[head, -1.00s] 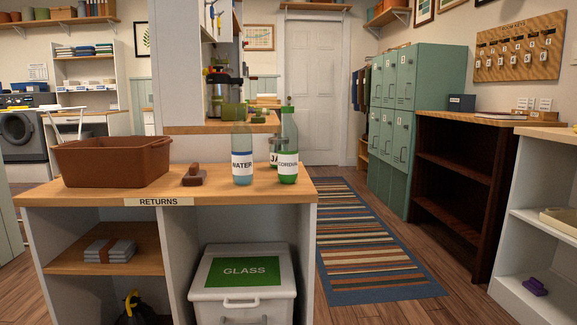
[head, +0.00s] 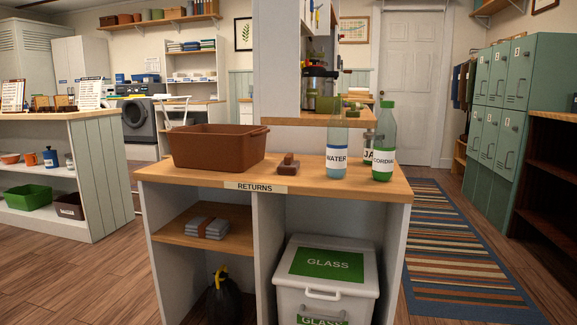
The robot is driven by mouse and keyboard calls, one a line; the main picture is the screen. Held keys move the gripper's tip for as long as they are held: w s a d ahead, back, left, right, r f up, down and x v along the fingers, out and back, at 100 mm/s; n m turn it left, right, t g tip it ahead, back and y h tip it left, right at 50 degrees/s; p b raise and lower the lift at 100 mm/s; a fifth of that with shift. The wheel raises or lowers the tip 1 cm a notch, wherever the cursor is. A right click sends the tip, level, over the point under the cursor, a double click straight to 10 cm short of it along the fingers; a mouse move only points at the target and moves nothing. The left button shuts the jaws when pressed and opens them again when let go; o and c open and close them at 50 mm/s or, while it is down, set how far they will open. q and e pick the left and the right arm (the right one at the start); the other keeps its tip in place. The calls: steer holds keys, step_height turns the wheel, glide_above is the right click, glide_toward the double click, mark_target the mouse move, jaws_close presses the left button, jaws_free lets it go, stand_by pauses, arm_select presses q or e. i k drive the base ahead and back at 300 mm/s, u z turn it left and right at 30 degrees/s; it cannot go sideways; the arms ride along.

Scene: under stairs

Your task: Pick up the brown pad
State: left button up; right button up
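The brown pad (head: 288,164) is a small brown block with a raised grip on top. It sits on the wooden top of the returns counter (head: 230,178), between the brown tub and the bottles. Neither of my grippers shows in the head view.
A brown tub (head: 215,148) stands left of the pad. A water bottle (head: 337,156) and a green cordial bottle (head: 384,150) stand to its right, with a partly hidden jar (head: 368,150) behind. Below are a glass bin (head: 327,285) and a black bag (head: 222,300). Floor (head: 70,285) is open at left.

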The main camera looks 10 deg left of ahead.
mark_target(287, 166)
steer(key=u, duration=0.3)
steer(key=i, duration=1.45)
steer(key=z, duration=0.25)
